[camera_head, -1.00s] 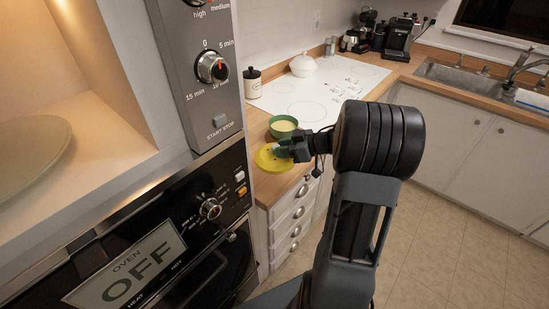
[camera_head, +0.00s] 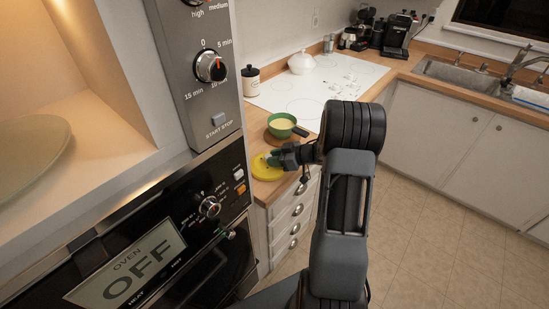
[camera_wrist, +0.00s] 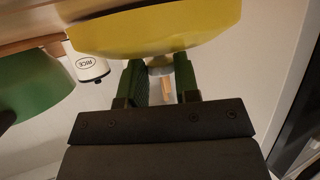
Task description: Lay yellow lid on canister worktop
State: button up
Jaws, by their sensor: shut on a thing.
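The yellow lid (camera_head: 264,168) is at the near left end of the wooden worktop (camera_head: 268,188), beside the oven column. I cannot tell whether it touches the wood. My gripper (camera_head: 276,158) is at the lid's right side and shut on it. In the wrist view the lid (camera_wrist: 150,28) fills the top, with the green fingers (camera_wrist: 160,75) reaching to it; the exact grip point is hidden. The white canister (camera_head: 250,82) with a black top stands farther back on the worktop, apart from the lid. Its RICE label shows on the canister (camera_wrist: 85,62) in the wrist view.
A green pan (camera_head: 281,130) with pale contents and a dark handle stands just behind the lid. The white hob (camera_head: 320,88) carries a white pot (camera_head: 302,64). The oven panel (camera_head: 200,195) is close on the left. The floor on the right is clear.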

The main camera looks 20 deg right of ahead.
jog(key=shift+f, duration=0.15)
jog(key=o, duration=0.9)
jog(key=shift+o, duration=0.2)
jog(key=shift+s+d+r, duration=0.15)
jog(key=shift+d+r, duration=0.05)
jog(key=shift+r, duration=0.05)
jog(key=v, duration=1.1)
jog(key=w+a+r+m+t+h, duration=0.1)
jog(key=w+r+m+t+h, duration=0.15)
jog(key=r+h, duration=0.35)
jog(key=w+a+r+m+t+h, duration=0.2)
jog(key=w+r+h, duration=0.2)
jog(key=r+h, duration=0.15)
jog(key=s+a+f+m+g+y, duration=0.1)
jog(key=s+a+g, duration=0.3)
jog(key=s+a, duration=0.4)
jog(key=s+a+f+m+g, duration=0.2)
jog(key=s+a+m+g, duration=0.2)
jog(key=s+a, duration=0.4)
jog(key=s+g, duration=0.1)
jog(key=s, duration=0.4)
jog(key=shift+s+f+y+b, duration=0.25)
jog(key=shift+s+y+b, duration=0.1)
jog(key=shift+s, duration=0.05)
